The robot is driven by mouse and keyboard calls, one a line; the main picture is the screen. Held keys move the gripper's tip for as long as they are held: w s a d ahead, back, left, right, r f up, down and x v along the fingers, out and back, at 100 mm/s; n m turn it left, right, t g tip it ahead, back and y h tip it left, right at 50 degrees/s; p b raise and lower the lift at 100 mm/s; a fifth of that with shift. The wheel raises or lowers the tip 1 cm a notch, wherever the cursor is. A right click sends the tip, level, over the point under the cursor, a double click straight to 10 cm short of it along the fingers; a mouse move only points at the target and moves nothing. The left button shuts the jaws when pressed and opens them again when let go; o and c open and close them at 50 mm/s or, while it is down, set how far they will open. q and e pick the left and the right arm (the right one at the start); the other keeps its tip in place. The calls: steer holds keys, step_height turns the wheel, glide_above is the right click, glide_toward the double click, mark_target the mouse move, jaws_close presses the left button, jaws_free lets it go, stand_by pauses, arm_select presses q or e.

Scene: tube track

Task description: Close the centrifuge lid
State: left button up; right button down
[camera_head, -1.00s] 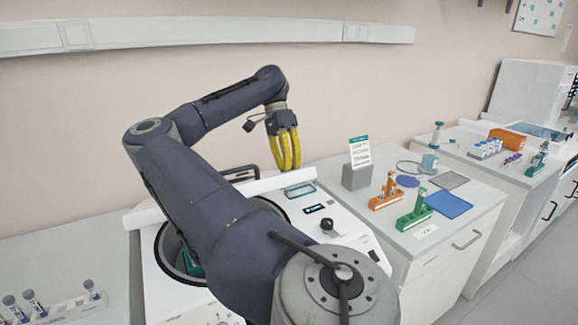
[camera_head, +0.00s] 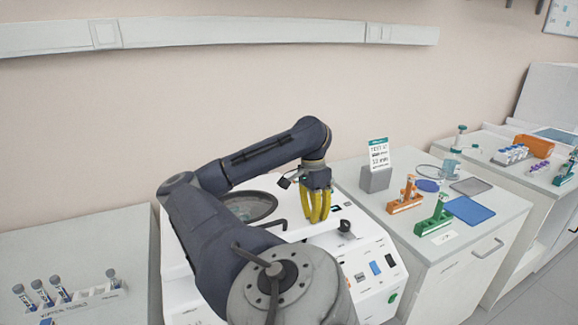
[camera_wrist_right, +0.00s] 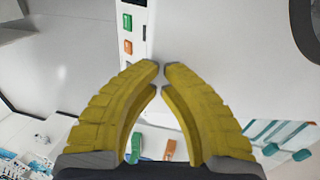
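The white centrifuge (camera_head: 372,252) stands in the middle of the bench in the head view. Its lid (camera_head: 290,208) lies down over the top, with a round dark-rimmed window (camera_head: 250,207); my arm hides part of it, and I cannot tell whether it is latched. In the wrist view the lid's white surface (camera_wrist_right: 232,62) fills the upper right. My right gripper (camera_head: 316,218) points down over the lid's front right area, beside the black knob (camera_head: 345,227). Its yellow fingertips are nearly together with nothing between them. My left gripper is not in view.
To the right, a cabinet top carries a sign on a grey block (camera_head: 376,180), an orange rack (camera_head: 405,196), a green rack (camera_head: 434,217) and a blue pad (camera_head: 470,210). A white tube rack (camera_head: 75,298) stands at the lower left.

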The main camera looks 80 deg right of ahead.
steer(key=shift+h, duration=0.3)
steer(key=f, duration=0.6)
steer(key=s+a+f, duration=0.1)
steer(key=f, duration=0.2)
steer(key=shift+a, duration=0.1)
steer(key=shift+w+a+f, duration=0.15)
steer(key=shift+f, duration=0.3)
